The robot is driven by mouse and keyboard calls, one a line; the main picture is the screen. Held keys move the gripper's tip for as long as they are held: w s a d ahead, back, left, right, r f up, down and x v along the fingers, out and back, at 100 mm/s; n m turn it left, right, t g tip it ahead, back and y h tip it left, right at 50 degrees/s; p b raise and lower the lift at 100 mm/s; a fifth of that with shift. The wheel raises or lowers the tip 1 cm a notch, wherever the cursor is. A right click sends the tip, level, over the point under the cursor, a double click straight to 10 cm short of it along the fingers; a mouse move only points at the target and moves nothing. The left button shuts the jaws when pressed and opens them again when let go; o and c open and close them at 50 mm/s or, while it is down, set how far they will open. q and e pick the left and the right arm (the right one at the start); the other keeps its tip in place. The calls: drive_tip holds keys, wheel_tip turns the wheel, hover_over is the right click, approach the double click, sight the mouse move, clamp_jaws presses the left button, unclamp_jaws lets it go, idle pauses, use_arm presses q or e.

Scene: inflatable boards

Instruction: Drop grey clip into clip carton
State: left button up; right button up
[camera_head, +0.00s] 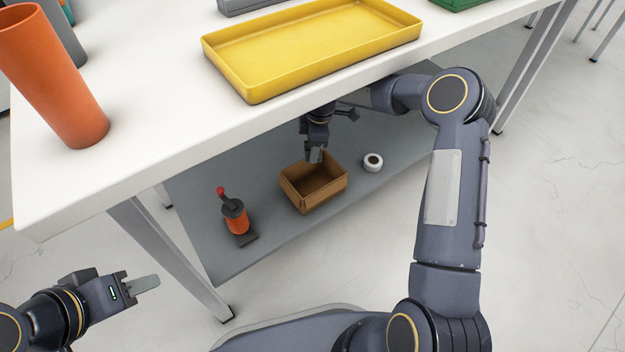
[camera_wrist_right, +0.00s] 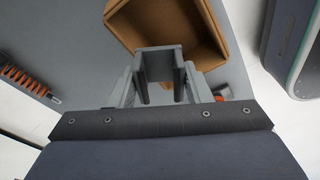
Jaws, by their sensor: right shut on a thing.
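The clip carton (camera_head: 301,193) is an open brown cardboard box on the grey lower shelf under the table. Its inside looks empty in the head view. My right gripper (camera_head: 315,156) reaches under the table and hangs just over the carton's back rim. In the right wrist view it is shut on the grey clip (camera_wrist_right: 158,50), a U-shaped grey piece, with the carton (camera_wrist_right: 214,30) beyond it. The clip can hardly be told from the fingers in the head view. My left gripper (camera_head: 146,284) is off at the lower left, away from the table; its finger gap is hidden.
The grey shelf (camera_head: 270,245) also holds an orange pump-like tool (camera_head: 236,218) left of the carton and a white tape roll (camera_head: 373,162) right of it. Above, the white tabletop (camera_head: 165,120) bears a yellow tray (camera_head: 310,48) and an orange cup (camera_head: 55,80).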

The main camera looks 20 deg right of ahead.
wheel_tip(320, 180, down, 6)
drive_tip(key=b, duration=0.4)
drive_tip(key=shift+b, duration=0.35)
drive_tip(key=o, duration=1)
drive_tip(key=shift+o, duration=0.2)
drive_tip(key=shift+r, duration=0.15)
drive_tip(key=r+p, duration=0.1)
drive_tip(key=r, duration=0.1)
drive_tip(key=r+p, duration=0.1)
drive_tip(key=r, duration=0.2)
drive_tip(key=d+r+p, duration=0.1)
drive_tip(key=r+p, duration=0.1)
drive_tip(key=shift+s+r, duration=0.1)
drive_tip(key=shift+r, duration=0.05)
